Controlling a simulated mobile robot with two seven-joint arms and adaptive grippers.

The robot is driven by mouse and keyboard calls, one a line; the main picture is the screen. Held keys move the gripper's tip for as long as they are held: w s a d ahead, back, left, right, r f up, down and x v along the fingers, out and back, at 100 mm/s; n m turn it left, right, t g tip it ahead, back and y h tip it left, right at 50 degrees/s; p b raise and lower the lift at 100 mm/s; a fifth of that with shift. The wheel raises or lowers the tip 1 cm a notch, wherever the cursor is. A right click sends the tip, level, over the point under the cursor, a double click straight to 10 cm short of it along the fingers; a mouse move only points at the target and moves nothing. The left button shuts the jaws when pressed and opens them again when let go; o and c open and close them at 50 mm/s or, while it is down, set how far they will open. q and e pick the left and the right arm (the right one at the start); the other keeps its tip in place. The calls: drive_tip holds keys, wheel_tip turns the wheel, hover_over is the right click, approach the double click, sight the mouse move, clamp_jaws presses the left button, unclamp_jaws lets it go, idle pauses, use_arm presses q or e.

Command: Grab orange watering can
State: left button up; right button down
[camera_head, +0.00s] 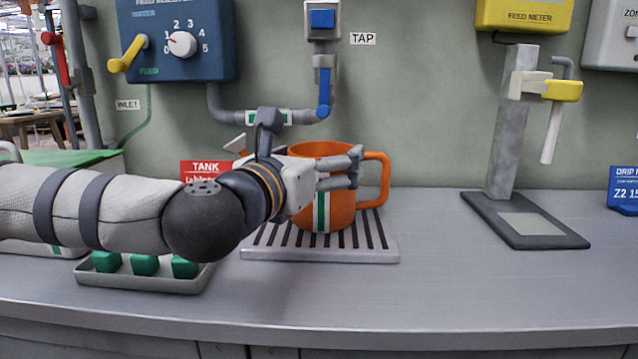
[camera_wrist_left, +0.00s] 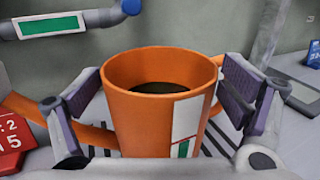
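The orange watering can (camera_head: 336,212) stands upright on a slotted drip tray (camera_head: 320,254) under the tap. It has a white and green stripe on its front and a handle on the right. My left gripper (camera_head: 340,168) is at the can, with its fingers by the upper body. In the left wrist view, the can (camera_wrist_left: 150,118) stands between the two spread finger pads of the left gripper (camera_wrist_left: 160,100). A gap shows at the left pad; the right pad is close to the rim, and contact is unclear. The can's inside looks dark. My right gripper is not in view.
A tray with green blocks (camera_head: 145,265) sits at the front left, below my left arm. A red tank sign (camera_head: 205,170) stands behind the arm. A blue tap (camera_head: 324,90) hangs above the can. A grey stand (camera_head: 520,215) is at the right, with clear counter between.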

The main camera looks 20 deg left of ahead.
use_arm(q)
drive_tip(key=shift+w+f, duration=0.15)
drive_tip(key=shift+w, duration=0.05)
drive_tip(key=c, duration=1.3)
drive_tip(key=shift+o, duration=0.2)
